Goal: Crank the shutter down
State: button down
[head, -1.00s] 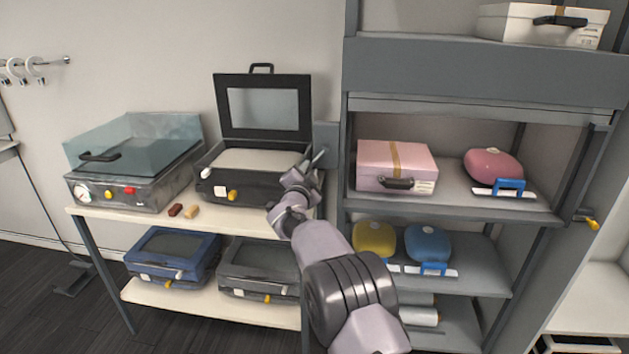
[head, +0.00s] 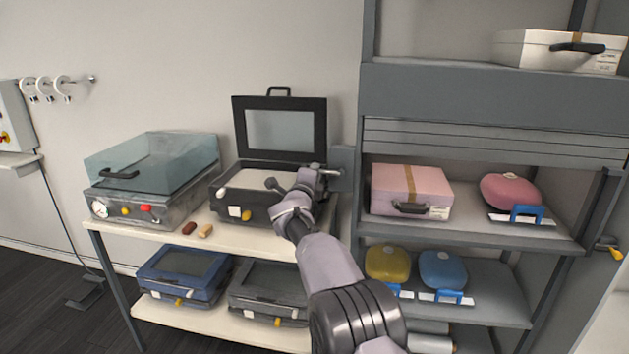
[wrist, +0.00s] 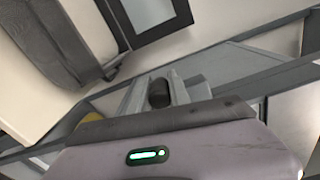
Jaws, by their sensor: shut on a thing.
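The grey slatted shutter (head: 490,141) hangs below the housing (head: 490,95) of the grey shelf unit. It covers the top strip of the opening above the pink case. A grey crank box (head: 343,166) is fixed on the unit's left side. My gripper (head: 318,174) is beside this box, above the black case's right end. In the wrist view, a dark round crank grip (wrist: 160,93) sits between my jaws, which are shut on it. My arm and gripper hide much of the crank in the head view.
A pink case (head: 411,190) and a pink pouch (head: 511,190) stand on the shelf below the shutter. The open black case (head: 250,207) is close under my gripper on the table (head: 150,228). A teal-lidded machine (head: 150,175) stands further left.

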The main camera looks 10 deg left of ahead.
jog(key=shift+d+r+m, duration=0.1)
jog(key=shift+r+m, duration=0.7)
jog(key=shift+m, duration=0.5)
jog(key=c, duration=1.2)
grip_release()
